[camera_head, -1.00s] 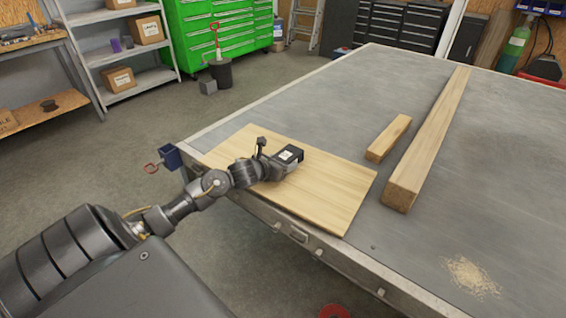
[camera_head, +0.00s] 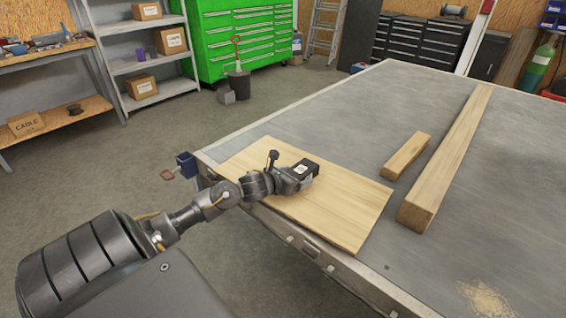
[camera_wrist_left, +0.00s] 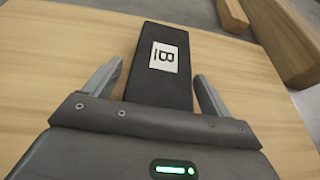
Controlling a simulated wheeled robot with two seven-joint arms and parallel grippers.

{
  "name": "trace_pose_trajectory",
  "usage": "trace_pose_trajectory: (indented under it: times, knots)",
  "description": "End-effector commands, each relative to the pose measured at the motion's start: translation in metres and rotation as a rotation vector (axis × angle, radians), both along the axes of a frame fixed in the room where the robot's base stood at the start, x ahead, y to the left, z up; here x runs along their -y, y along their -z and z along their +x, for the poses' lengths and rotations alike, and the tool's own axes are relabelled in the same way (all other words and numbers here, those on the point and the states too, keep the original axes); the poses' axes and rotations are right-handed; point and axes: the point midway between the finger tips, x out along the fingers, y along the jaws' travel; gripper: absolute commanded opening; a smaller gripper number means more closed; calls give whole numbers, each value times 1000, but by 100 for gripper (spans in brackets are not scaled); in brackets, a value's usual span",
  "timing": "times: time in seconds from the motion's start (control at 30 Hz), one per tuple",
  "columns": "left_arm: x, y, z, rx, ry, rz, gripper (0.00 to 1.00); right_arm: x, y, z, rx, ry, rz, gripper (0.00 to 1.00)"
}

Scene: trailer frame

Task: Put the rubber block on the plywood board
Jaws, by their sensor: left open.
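The rubber block is a black block with a white label marked B (camera_wrist_left: 158,70), seen in the wrist view. It appears to lie flat on the plywood board (camera_wrist_left: 60,40). In the head view the block (camera_head: 306,167) is over the middle of the board (camera_head: 350,215), near the table's front edge. My left gripper (camera_wrist_left: 155,82) is open, with one finger on each side of the block's near end and a visible gap at both. In the head view my left gripper (camera_head: 295,174) is at the block. My right gripper is not in view.
A short timber piece (camera_head: 405,156) and a long timber beam (camera_head: 450,155) lie right of the board on the grey table (camera_head: 330,110). Sawdust (camera_head: 485,298) lies at the near right. A blue clamp (camera_head: 187,165) sits at the table's left corner. The table's far part is clear.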

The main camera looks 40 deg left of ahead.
Motion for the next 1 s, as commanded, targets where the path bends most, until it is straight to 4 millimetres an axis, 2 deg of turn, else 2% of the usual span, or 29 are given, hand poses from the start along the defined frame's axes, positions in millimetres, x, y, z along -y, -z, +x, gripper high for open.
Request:
trace_pose_trajectory:
  times: [0.2,0.4,0.6,1.0]
  knots:
    - [2,-18,-48,-4,5,4,84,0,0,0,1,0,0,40]
    - [3,-31,-78,-3,3,1,84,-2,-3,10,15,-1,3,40]
    - [3,-38,-92,-2,2,0,84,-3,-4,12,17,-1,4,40]
    - [3,-39,-95,0,2,-1,84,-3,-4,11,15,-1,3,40]
